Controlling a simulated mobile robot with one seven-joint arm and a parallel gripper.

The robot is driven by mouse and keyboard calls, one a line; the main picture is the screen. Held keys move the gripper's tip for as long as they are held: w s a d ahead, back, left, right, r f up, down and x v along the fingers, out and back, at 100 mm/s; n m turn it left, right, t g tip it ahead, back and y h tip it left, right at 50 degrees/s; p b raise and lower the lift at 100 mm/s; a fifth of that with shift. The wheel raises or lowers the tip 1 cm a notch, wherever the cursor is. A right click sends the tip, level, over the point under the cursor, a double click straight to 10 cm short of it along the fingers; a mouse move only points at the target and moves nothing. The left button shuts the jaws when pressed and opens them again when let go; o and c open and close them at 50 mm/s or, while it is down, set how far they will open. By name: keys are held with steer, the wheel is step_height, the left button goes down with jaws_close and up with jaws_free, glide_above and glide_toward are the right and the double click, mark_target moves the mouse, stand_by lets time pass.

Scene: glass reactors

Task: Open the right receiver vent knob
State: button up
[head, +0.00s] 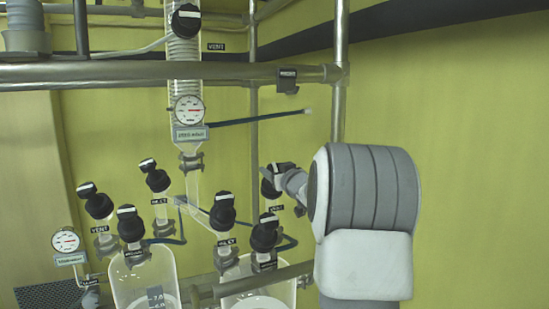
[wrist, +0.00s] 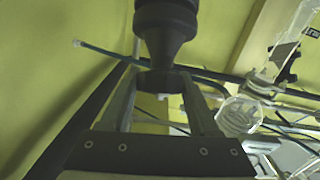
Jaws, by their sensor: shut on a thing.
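The right receiver vent knob (head: 267,187) is a black knob in the head view, at the upper right of the right glass receiver (head: 232,272). My gripper (head: 283,175) reaches it from the right and partly hides it. In the wrist view the black knob (wrist: 166,32) fills the top middle, with its narrow end and a flat collar toward the gripper. My gripper's fingers (wrist: 160,80) lie on either side of that end, shut on the knob.
Other black knobs stand close by, such as the inlet knob (head: 222,208) and a lower knob (head: 265,232). A round gauge (head: 189,110) hangs on the glass column. A metal rail (head: 130,72) crosses above, and an upright pole (head: 339,90) stands behind my arm. The right side is bare wall.

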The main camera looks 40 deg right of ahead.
steer(key=shift+n+y+p, duration=0.45)
steer(key=shift+n+y, duration=1.35)
steer(key=shift+n, duration=0.1)
steer(key=shift+n+y, duration=0.3)
steer(key=o, duration=1.4)
steer(key=shift+m+h, duration=0.4)
steer(key=shift+m, duration=0.1)
steer(key=shift+a+f+m+h+b, duration=0.15)
steer(key=shift+m+h+b, duration=0.55)
steer(key=shift+m+h, duration=0.7)
steer(key=shift+f+m+h+b, duration=0.15)
steer(key=shift+m+h+b, duration=0.5)
steer(key=shift+b, duration=0.5)
steer(key=m+h+b, duration=0.2)
steer(key=b, duration=0.2)
steer(key=shift+g, duration=0.4)
